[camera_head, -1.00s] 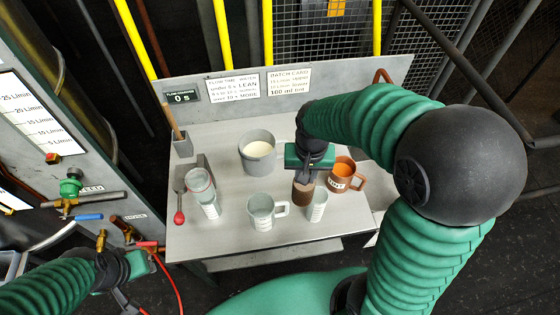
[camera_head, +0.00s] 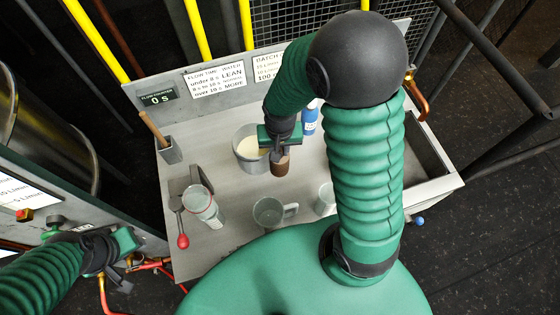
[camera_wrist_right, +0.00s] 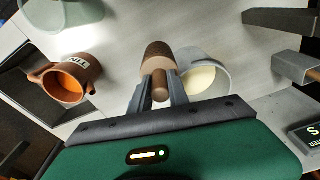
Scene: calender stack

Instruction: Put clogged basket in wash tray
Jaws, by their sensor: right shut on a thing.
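My right gripper (camera_head: 281,148) is shut on the brown clogged basket (camera_head: 280,164), which hangs beside the grey bucket of cream liquid (camera_head: 247,160). In the right wrist view the jaws (camera_wrist_right: 158,88) close around the brown peg of the basket (camera_wrist_right: 157,55), with the bucket (camera_wrist_right: 208,72) just to its right. A grey basin with a dark inside, likely the wash tray (camera_head: 448,183), is at the table's right end, partly behind my right arm. My left gripper (camera_head: 120,280) is low at the left, its fingers unclear.
A blue bottle (camera_head: 310,118) is behind my right gripper. My right arm hides part of the table.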

